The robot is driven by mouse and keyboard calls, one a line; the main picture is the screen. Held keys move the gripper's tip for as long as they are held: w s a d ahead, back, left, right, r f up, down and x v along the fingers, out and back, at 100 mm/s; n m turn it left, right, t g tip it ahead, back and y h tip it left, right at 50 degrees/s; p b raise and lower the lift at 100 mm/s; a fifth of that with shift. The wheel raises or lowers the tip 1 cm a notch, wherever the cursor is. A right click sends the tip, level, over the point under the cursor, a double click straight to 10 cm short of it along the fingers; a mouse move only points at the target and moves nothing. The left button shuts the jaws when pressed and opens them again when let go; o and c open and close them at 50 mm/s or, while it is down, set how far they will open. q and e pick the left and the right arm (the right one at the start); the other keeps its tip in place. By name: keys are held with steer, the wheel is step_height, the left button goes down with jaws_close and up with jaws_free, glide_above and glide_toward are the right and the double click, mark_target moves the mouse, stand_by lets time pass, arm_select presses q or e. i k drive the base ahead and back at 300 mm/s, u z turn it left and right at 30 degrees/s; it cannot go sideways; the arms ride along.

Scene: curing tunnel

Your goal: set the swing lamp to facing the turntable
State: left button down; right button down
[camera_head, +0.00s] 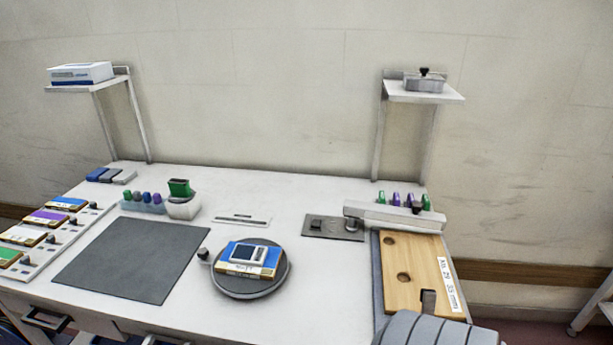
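The turntable (284,284) is a round dark disc on the white bench, right of the grey mat. A small device with a screen (249,252) lies on a blue, white and orange block on it, with a small dark knob beside the disc's left edge. A white horizontal bar (395,216) with a dark knob under its left end stands at the right, behind a wooden board. It looks like the swing lamp, but I cannot tell for sure. It lies across the board's far end, not over the turntable. Neither of my grippers is in view.
The wooden board (411,263) has holes and a written label. A grey ribbed cover (436,331) stands at its near end. A grey plate (325,225) lies left of the bar. The dark mat (133,260) is empty. Two raised shelves (450,97) (62,89) stand at the back.

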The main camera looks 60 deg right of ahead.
mark_target(415, 216)
steer(key=u, duration=1.25)
steer(key=k, duration=2.65)
steer(key=z, duration=1.35)
steer(key=i, duration=0.55)
steer(key=z, duration=0.1)
